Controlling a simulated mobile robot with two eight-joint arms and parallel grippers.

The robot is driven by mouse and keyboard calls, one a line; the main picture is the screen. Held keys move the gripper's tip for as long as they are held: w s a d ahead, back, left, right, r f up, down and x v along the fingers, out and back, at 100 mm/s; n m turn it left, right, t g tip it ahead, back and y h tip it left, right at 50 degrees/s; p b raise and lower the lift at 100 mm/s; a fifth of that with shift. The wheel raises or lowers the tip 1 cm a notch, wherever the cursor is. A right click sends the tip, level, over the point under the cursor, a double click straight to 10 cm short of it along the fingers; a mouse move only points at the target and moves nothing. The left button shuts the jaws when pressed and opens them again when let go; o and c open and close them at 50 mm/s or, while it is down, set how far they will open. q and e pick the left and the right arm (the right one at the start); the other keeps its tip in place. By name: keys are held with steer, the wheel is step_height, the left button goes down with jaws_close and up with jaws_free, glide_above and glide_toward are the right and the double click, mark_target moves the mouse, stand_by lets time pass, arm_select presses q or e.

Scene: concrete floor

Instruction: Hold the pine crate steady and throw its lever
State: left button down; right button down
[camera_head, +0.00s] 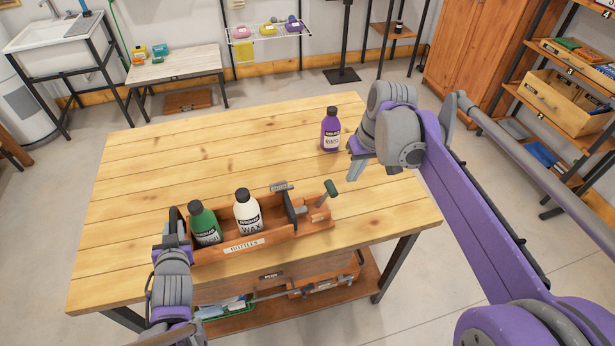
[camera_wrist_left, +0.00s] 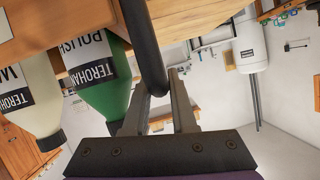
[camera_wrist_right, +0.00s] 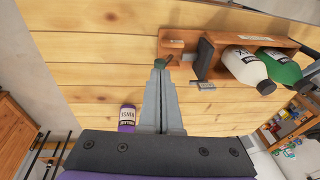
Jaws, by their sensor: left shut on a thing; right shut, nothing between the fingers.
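The pine crate (camera_head: 280,243), labelled BOTTLES, stands near the table's front edge. It holds a green bottle (camera_head: 204,222) and a white WAX bottle (camera_head: 246,212). Its green-knobbed lever (camera_head: 329,189) stands at the right end, tilted right; the knob also shows in the right wrist view (camera_wrist_right: 163,60). My left gripper (camera_head: 178,228) is shut on the dark bar handle (camera_wrist_left: 146,50) at the crate's left end. My right gripper (camera_head: 357,152) is shut and empty above the table, up and right of the lever. In the head view its fingertips are apart from the knob.
A purple bottle (camera_head: 331,130) stands on the table (camera_head: 150,170) beside my right gripper. The table's back left is clear. A lower shelf (camera_head: 340,295) holds items.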

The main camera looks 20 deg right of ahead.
steer(key=w+d+g+y, duration=0.2)
steer(key=w+d, duration=0.6)
glide_toward(324, 197)
steer(key=shift+d+f, duration=1.2)
steer(key=shift+f, duration=0.9)
steer(key=shift+w, duration=0.3)
